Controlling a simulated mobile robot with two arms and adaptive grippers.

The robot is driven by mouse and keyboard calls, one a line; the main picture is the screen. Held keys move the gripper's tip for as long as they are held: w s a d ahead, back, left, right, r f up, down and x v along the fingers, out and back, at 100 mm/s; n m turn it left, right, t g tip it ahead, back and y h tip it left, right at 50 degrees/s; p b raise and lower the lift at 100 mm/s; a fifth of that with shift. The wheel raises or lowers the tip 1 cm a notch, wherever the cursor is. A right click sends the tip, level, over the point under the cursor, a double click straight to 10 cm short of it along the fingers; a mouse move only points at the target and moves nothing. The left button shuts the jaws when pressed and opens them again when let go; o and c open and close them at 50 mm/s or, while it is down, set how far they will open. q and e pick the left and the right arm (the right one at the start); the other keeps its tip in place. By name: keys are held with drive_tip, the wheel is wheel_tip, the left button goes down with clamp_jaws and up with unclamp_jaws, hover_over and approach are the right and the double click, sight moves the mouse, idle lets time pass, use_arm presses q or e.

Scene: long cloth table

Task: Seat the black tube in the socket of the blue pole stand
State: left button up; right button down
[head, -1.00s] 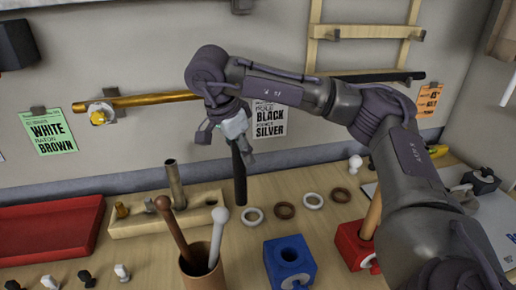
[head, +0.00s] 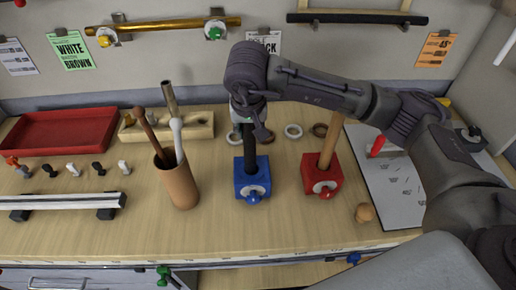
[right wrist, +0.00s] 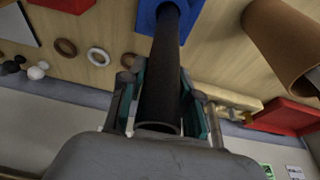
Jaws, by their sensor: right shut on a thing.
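The black tube (head: 249,150) is upright, held near its top by my right gripper (head: 246,117), which is shut on it. In the right wrist view the tube (right wrist: 164,70) runs between the two jaws (right wrist: 163,118) down to the blue pole stand (right wrist: 188,22). In the head view the tube's lower end meets the top of the blue pole stand (head: 240,186), in line with its socket. I cannot tell how deep the end is, and the socket is hidden by the tube. My left gripper is not in view.
A red stand (head: 334,178) with a wooden pole is close on the right. A brown cup (head: 180,187) with two sticks stands on the left. A wooden rack (head: 200,131) and several rings (head: 293,131) lie behind. The table front is mostly clear.

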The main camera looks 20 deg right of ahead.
sight(251, 146)
drive_tip(key=shift+f, duration=0.8)
drive_tip(key=shift+s+d+f+p, duration=0.15)
drive_tip(key=shift+f+p, duration=0.15)
drive_tip(key=shift+f, duration=0.05)
wheel_tip(251, 146, down, 3)
drive_tip(key=shift+r+p, duration=0.1)
drive_tip(key=shift+p, duration=0.35)
drive_tip(key=shift+f+b, duration=0.25)
drive_tip(key=shift+b, duration=0.1)
drive_tip(key=c, duration=1.2)
unclamp_jaws()
drive_tip(key=o, duration=0.4)
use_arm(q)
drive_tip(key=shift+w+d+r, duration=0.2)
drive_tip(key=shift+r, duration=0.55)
use_arm(e)
drive_tip(key=shift+r, duration=0.1)
